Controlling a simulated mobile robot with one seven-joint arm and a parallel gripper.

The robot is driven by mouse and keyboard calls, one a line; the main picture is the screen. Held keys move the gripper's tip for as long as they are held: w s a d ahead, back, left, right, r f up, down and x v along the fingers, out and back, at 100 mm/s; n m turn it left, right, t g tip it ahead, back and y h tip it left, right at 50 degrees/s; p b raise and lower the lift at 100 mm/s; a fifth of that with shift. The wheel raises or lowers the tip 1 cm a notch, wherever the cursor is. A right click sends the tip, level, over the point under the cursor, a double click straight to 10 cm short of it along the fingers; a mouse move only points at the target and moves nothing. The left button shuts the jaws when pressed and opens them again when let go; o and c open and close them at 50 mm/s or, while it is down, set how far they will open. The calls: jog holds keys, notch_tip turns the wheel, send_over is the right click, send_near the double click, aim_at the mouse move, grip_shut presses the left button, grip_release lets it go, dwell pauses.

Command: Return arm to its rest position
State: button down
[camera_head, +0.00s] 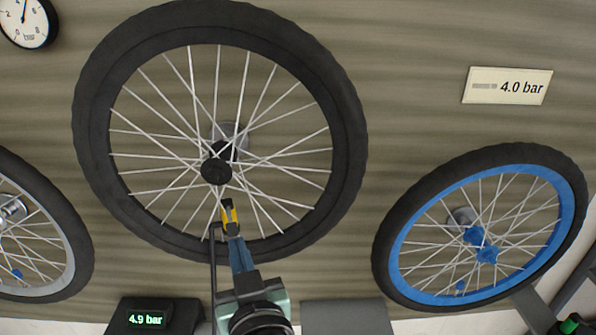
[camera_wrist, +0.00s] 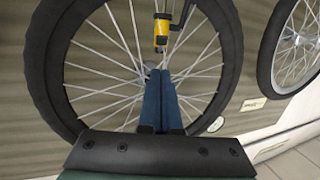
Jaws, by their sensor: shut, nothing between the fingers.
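My gripper (camera_head: 237,240) is in front of the lower part of a large black-rimmed wheel (camera_head: 349,140). Its two blue fingers are shut together with nothing between them. They also show in the wrist view (camera_wrist: 162,74), pointing at the wheel (camera_wrist: 228,60) and its spokes. A yellow and black pump head (camera_head: 230,214) sits near the lower rim, just beyond the fingertips. In the wrist view the pump head (camera_wrist: 161,32) is apart from the fingers. Whether it is seated on a valve cannot be told.
A black hose (camera_head: 212,262) runs down beside my gripper. A display (camera_head: 146,319) reads 4.9 bar. A blue-rimmed wheel (camera_head: 397,245) is at right, a grey-rimmed wheel (camera_head: 82,245) at left. A wall sign (camera_head: 507,86) reads 4.0 bar; a gauge (camera_head: 25,22) is top left.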

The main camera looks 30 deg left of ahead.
jog(key=w+d+r+m+t+h, duration=0.2)
jog(key=w+d+r+t, duration=0.15)
jog(key=d+r, duration=0.5)
jog(key=w+d+r+m+t+h, duration=0.2)
jog(key=d+r+t, duration=0.3)
jog(key=r, duration=0.6)
jog(key=s+d+r+m+t+h, duration=0.3)
jog(key=d+r, duration=0.3)
jog(key=r, duration=0.2)
jog(key=s+d+r+m+t+h, duration=0.2)
jog(key=s+d+r+t+h, duration=0.3)
jog(key=d+r, duration=0.2)
notch_tip(320, 180, up, 2)
jog(key=shift+m+h, duration=0.3)
jog(key=shift+m, duration=0.1)
